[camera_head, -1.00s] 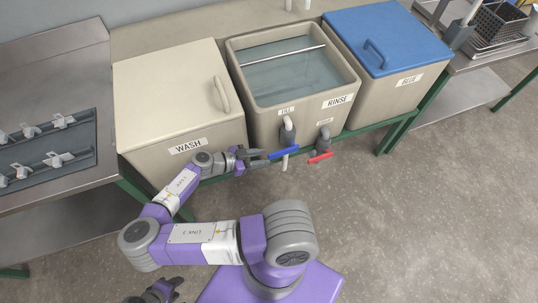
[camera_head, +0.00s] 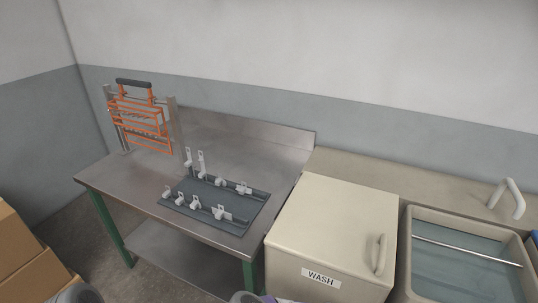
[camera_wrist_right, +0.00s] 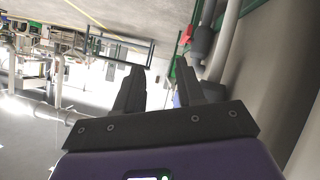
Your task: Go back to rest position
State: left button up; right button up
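My right gripper (camera_wrist_right: 160,78) shows in the right wrist view. Its two dark fingers are apart with nothing held between them. A small blue patch shows just behind the right-hand finger; I cannot tell what it is. My left gripper is not in view. In the head view only small grey and purple parts of my own arms show along the bottom edge.
A beige WASH tank (camera_head: 335,215) with its lid on stands beside an open rinse tank (camera_head: 405,285). A steel bench (camera_head: 120,185) holds an orange rack (camera_head: 140,118) and a grey mat (camera_head: 250,208) with white parts. Cardboard boxes (camera_head: 22,258) stand lower left. Grey pipes (camera_wrist_right: 222,45) run near the right gripper.

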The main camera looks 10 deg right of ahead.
jog(key=s+a+f+n+t+y, duration=0.1)
jog(key=s+a+f+n+y, duration=0.25)
jog(key=a+n, duration=0.2)
jog(key=s+a+f+n+t+y, duration=0.1)
jog(key=s+a+f+n+y, duration=0.2)
jog(key=a+f+n, duration=0.3)
jog(key=w+a+r+n+t+y, duration=0.3)
jog(key=w+a+n, duration=0.1)
jog(key=a, duration=0.4)
jog(key=w+a+r+n+t+y, duration=0.3)
jog(key=w+a, duration=0.3)
jog(key=a, duration=0.2)
jog(key=shift+w+a+n+t, duration=0.2)
jog(key=shift+a+n+t, duration=0.15)
jog(key=shift+t, duration=0.15)
